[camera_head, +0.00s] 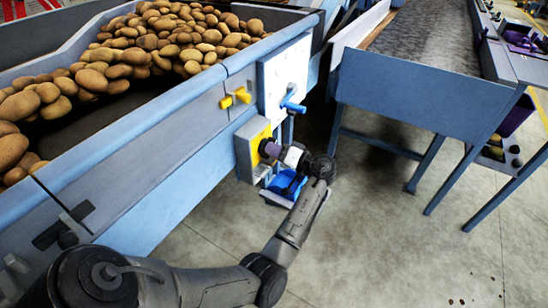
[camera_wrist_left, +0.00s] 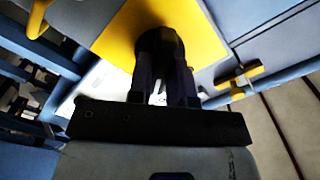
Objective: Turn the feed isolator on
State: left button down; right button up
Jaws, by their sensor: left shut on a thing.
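The feed isolator is a grey box with a yellow face plate (camera_head: 256,132) and a dark rotary knob, on the side of the blue hopper. In the left wrist view the yellow plate (camera_wrist_left: 113,32) fills the top middle, with the black knob (camera_wrist_left: 160,42) at its centre. My left gripper (camera_head: 268,150) reaches the plate from the right and is shut on the knob. In the left wrist view its two dark fingers (camera_wrist_left: 165,75) stand on either side of the knob. The fingers hide much of the knob, and I cannot read its angle. My right gripper is not in view.
A yellow handle (camera_head: 235,98) and a blue lever (camera_head: 292,104) on a white panel (camera_head: 286,72) sit close above the isolator. The hopper (camera_head: 150,125) holds many potatoes (camera_head: 150,45). A blue conveyor frame (camera_head: 400,95) stands to the right; floor (camera_head: 400,240) in front is clear.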

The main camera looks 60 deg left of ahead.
pick_arm(q)
jog(key=shift+n+b, duration=5.3)
jog(key=shift+b, duration=0.15)
jog(key=c, duration=1)
grip_release()
jog(key=shift+c, duration=0.2)
